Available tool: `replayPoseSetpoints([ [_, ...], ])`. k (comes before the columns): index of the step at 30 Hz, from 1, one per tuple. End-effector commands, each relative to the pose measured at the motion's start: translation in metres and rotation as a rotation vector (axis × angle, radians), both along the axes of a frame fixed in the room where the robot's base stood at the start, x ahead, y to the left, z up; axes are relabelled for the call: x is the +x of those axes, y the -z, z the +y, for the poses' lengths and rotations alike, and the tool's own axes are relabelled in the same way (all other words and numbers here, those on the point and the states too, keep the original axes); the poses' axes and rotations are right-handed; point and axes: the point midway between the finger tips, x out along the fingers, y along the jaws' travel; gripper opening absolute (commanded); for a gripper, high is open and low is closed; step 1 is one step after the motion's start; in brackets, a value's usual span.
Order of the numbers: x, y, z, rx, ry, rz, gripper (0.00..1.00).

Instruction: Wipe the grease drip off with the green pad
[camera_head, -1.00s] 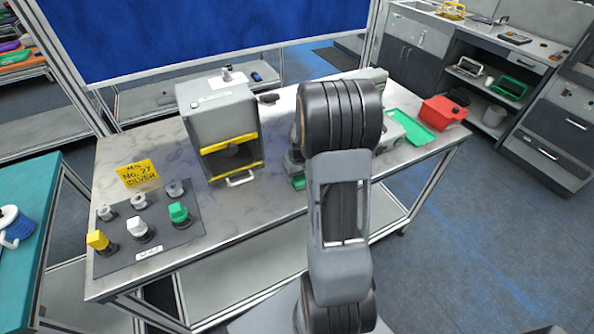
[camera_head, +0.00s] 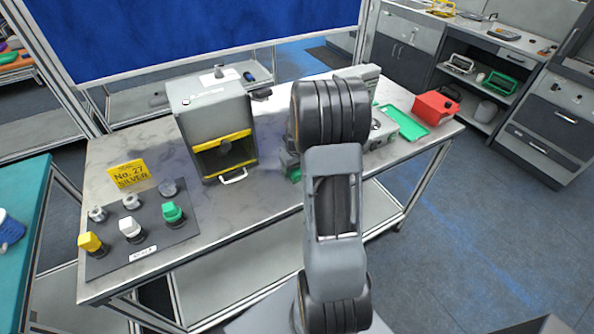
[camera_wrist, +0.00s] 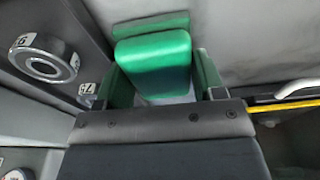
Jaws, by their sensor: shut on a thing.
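My gripper (camera_wrist: 160,84) is shut on the green pad (camera_wrist: 155,66), a block with rounded edges in the wrist view. A green strip shows just beyond the pad on a pale grey surface; I cannot tell whether it is a reflection. In the head view my arm hides most of the gripper, and a small green piece (camera_head: 295,175) shows beside the arm, low over the bench. I cannot make out the grease drip in either view. The grey box machine (camera_head: 213,115) with yellow bars and a front handle stands left of my gripper.
A dark board (camera_head: 150,242) with yellow, white and green knobs lies front left on the bench, by a yellow sign (camera_head: 131,175). A green tray (camera_head: 405,123) and red container (camera_head: 436,106) are at the right. A round dial (camera_wrist: 43,60) is close at left in the wrist view.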

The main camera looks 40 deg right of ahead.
Motion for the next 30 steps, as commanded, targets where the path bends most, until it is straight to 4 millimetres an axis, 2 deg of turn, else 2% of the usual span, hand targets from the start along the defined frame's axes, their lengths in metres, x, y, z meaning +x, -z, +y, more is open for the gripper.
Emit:
replayPoseSetpoints([
  [1,0.006,-0.002,-0.005,-0.013,-0.001,-0.015,0.44],
  [7,0.009,-0.003,-0.003,-0.014,-0.001,-0.016,0.44],
  [17,0.011,-0.003,0.019,-0.009,-0.007,-0.012,0.44],
  [30,-0.018,0.000,0.024,-0.007,-0.004,-0.009,0.44],
])
